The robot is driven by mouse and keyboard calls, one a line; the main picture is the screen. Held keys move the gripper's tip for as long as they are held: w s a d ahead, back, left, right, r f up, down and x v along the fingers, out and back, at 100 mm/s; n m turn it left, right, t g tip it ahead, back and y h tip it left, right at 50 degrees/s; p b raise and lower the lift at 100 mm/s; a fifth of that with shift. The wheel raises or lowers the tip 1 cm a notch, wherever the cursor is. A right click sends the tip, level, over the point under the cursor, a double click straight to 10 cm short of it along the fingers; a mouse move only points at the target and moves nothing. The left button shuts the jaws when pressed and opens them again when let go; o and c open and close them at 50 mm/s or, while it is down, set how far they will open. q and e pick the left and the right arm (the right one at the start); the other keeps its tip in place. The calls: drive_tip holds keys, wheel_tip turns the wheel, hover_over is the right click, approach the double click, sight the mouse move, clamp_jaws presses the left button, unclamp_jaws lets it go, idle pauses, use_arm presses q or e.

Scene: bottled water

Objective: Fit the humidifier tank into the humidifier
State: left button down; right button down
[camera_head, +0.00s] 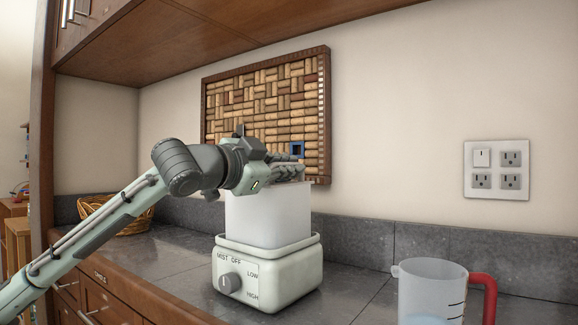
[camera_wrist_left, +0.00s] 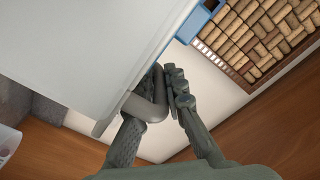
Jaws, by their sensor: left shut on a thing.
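The humidifier tank (camera_head: 268,217) is a pale, translucent white box standing upright over the humidifier (camera_head: 287,285), a cream base with a grey dial and MIST, OFF, LOW and HIGH marks. The tank's lower edge is at the base's rim, partly hidden by it; I cannot tell whether it is fully seated. My left gripper (camera_head: 289,172) is at the top of the tank. In the left wrist view its fingers (camera_wrist_left: 165,88) are shut on a grey handle beside the tank's white wall (camera_wrist_left: 90,45). My right gripper is not in view.
A clear measuring jug (camera_head: 428,290) with a red handle and some bluish water stands at the right front. A wicker basket (camera_head: 122,221) sits at the back left. A cork board (camera_head: 262,105) and a socket plate (camera_head: 497,169) are on the wall. A cabinet overhangs the counter.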

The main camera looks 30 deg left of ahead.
use_arm(q)
drive_tip(key=shift+f, duration=0.1)
idle(0.3)
drive_tip(key=c, duration=1.5)
unclamp_jaws()
drive_tip(key=shift+f, duration=0.25)
hover_over(268, 202)
drive_tip(key=w+a, duration=0.1)
drive_tip(key=shift+a+r, duration=0.1)
drive_tip(key=shift+a, duration=0.1)
drive_tip(key=shift+s+a+r, duration=0.1)
drive_tip(key=shift+s+a, duration=0.05)
drive_tip(key=shift+s, duration=2.55)
